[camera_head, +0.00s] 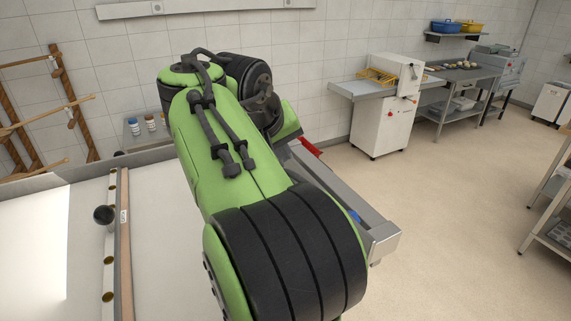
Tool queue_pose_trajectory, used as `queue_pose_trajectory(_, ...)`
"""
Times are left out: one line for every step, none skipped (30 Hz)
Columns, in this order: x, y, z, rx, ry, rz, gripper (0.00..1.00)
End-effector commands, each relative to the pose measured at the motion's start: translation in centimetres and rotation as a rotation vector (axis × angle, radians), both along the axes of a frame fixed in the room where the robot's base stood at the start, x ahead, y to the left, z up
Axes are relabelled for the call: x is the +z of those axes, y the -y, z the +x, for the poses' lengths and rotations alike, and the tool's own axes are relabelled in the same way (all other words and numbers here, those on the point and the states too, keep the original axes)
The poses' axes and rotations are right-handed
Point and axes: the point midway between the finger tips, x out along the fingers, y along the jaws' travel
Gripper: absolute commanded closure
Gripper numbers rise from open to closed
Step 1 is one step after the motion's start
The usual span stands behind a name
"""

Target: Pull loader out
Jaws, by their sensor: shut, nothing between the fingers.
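A loader-like unit fills the lower left, with a pale flat surface (165,220), a metal rail with brass-coloured round fittings (108,260), a wooden strip (125,250) and a dark round knob (103,215). A grey metal frame (385,237) sticks out to the right from behind my green and black arm. I cannot tell whether this frame and the pale surface are one piece. A red part (310,148) and a small blue part show along the frame. My arm hides the middle of it. My gripper is not visible; the arm covers that area.
A wooden rack (70,95) stands at the left, with small jars (150,123) on a shelf near it. A white machine (385,120) and a steel table (460,85) stand along the back wall. A shelf unit is at the right edge. The floor (455,215) between is clear.

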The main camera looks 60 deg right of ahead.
Motion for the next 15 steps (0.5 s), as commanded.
queue_pose_trajectory(-0.8, 0.4, -0.1, 0.0, -0.003, 0.005, 1.0)
queue_pose_trajectory(-1.4, 0.7, 0.0, 0.0, -0.001, 0.006, 1.0)
queue_pose_trajectory(-2.2, 1.4, 0.0, -0.003, -0.003, 0.004, 1.0)
queue_pose_trajectory(-2.8, 1.7, 0.1, -0.001, -0.002, 0.005, 1.0)
queue_pose_trajectory(-3.4, 2.1, 0.2, -0.001, -0.002, 0.007, 1.0)
queue_pose_trajectory(-4.2, 2.7, 0.3, -0.003, -0.001, 0.005, 1.0)
queue_pose_trajectory(-4.7, 3.0, 0.4, -0.001, -0.001, 0.005, 1.0)
queue_pose_trajectory(-5.1, 3.3, 0.4, -0.001, 0.0, 0.006, 1.0)
queue_pose_trajectory(-5.7, 3.7, 0.5, -0.001, 0.0, 0.006, 1.0)
queue_pose_trajectory(-6.0, 4.0, 0.5, -0.001, -0.001, 0.005, 1.0)
queue_pose_trajectory(-6.3, 4.2, 0.6, -0.001, 0.0, 0.004, 1.0)
queue_pose_trajectory(-6.6, 4.5, 0.6, 0.001, 0.001, 0.004, 1.0)
queue_pose_trajectory(-6.7, 4.6, 0.7, 0.0, 0.001, 0.004, 1.0)
queue_pose_trajectory(-6.9, 4.7, 0.7, 0.001, 0.002, 0.005, 1.0)
queue_pose_trajectory(-7.0, 4.8, 0.7, 0.001, 0.003, 0.004, 1.0)
